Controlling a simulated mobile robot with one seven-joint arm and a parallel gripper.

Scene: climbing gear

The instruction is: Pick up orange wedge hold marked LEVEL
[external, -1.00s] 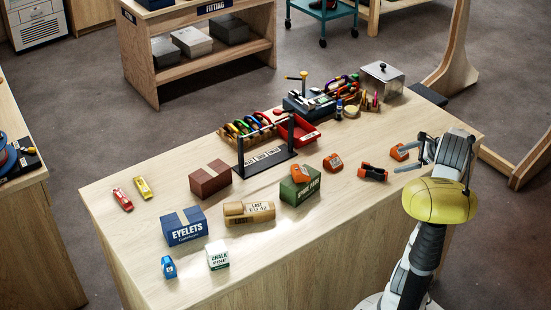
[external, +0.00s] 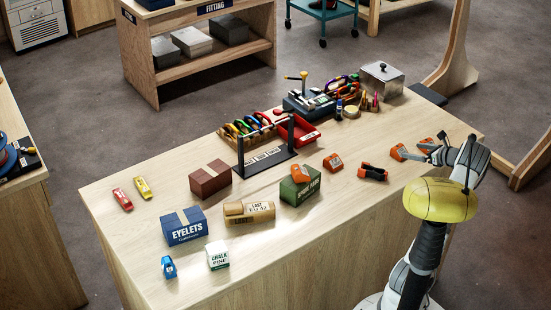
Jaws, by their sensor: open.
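Several orange wedge holds show, and their markings are too small to read, so I cannot tell which says LEVEL. One orange wedge (external: 398,152) lies near the table's right end, just left of my gripper. Another orange wedge (external: 426,144) is right behind my gripper and partly covered by it. A third wedge (external: 333,162) lies on the open table further left. One more wedge (external: 300,172) sits on top of a green box (external: 301,190). My gripper (external: 417,152) is open, low over the table's right end, with its fingers pointing left between the two nearest wedges.
An orange and black item (external: 374,172) lies left of my gripper. A metal box (external: 382,78) stands at the back right. A black rack (external: 265,160) with a red tray (external: 298,131) stands mid-table. A blue box (external: 184,226) is at the left. The front right tabletop is clear.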

